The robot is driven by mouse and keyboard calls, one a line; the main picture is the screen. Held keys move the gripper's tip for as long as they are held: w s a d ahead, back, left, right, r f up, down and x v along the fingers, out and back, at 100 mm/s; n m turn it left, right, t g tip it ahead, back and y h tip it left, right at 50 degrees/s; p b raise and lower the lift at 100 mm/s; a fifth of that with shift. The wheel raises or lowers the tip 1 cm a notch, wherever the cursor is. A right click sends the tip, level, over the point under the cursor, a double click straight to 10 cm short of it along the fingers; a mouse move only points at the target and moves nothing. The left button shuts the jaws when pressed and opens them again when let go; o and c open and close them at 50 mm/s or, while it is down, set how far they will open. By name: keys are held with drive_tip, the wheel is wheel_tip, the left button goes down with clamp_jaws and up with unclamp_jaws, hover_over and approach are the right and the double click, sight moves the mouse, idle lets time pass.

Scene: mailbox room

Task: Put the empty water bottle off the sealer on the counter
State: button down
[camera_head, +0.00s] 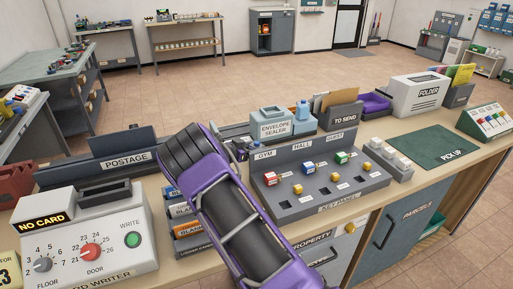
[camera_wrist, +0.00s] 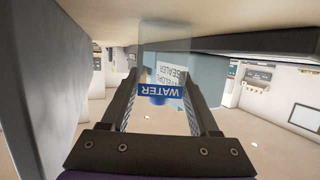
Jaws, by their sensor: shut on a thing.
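The clear water bottle (camera_wrist: 160,62), with a blue WATER label and blue cap, is between the two fingers of my gripper (camera_wrist: 161,85) in the wrist view, which is upside down. My gripper is shut on it. The envelope sealer (camera_wrist: 172,76) shows just behind the bottle there. In the head view the sealer (camera_head: 275,128) stands at the back of the counter (camera_head: 425,165). My purple arm reaches toward it and hides much of my gripper. I cannot make out the held bottle there. A small blue bottle (camera_head: 303,116) shows at the sealer's right side.
The key panel (camera_head: 320,178) stands right of my arm, with the TO SEND holder (camera_head: 343,116) behind it. The POSTAGE box (camera_head: 127,161) and card writer (camera_head: 80,235) are to the left. The green PICK UP mat (camera_head: 435,146) is bare.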

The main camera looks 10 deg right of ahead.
sight(253, 147)
drive_tip(key=shift+c, duration=0.7)
unclamp_jaws()
drive_tip(key=shift+r, duration=0.25)
drive_tip(key=v, duration=0.7)
drive_tip(key=shift+s+a, duration=0.15)
drive_tip(key=shift+a, duration=0.05)
